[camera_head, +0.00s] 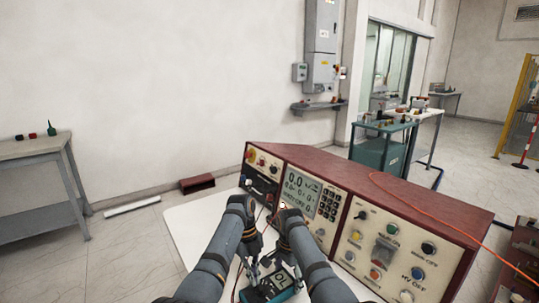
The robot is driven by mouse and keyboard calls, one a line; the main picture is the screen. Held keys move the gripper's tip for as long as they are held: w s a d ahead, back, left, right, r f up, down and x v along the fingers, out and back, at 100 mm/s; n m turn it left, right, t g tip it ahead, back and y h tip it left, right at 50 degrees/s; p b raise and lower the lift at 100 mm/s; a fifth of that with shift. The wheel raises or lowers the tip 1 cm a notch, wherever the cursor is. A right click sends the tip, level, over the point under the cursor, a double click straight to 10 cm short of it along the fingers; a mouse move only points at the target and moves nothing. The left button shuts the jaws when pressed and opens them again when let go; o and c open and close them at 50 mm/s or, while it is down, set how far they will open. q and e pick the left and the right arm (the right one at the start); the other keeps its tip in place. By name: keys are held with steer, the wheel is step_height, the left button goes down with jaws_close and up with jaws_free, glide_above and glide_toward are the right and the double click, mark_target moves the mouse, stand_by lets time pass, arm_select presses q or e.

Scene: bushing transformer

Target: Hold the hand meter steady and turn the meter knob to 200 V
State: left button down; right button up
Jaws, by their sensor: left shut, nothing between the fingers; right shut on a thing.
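The hand meter (271,287), a small teal case with a dark face, lies on the white table in front of the console. Both my arms reach forward and bend down to it. My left gripper (254,272) is shut and empty at the meter's left side. My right gripper (283,262) is shut on the meter near its far edge. The fingertips are small and partly hidden by my wrists, so the exact contact is unclear. The knob and its setting are too small to read.
A long red console (328,205) with a lit display (302,190), keypad, knobs and buttons stands just beyond the meter. An orange cable (440,226) crosses its top. Thin leads run near my grippers. Bare white table (196,226) shows to the left. A grey bench (35,148) stands far left.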

arm_select(q)
steer(key=shift+w+d, duration=0.1)
steer(key=shift+w+d, duration=0.25)
steer(key=shift+w, duration=0.05)
steer(key=shift+w+d, duration=0.1)
steer(key=shift+d, duration=0.35)
stand_by(0.5)
steer(key=s+v, duration=0.1)
steer(key=v, duration=0.4)
steer(key=shift+d+r, duration=0.35)
steer(key=shift+r, duration=0.2)
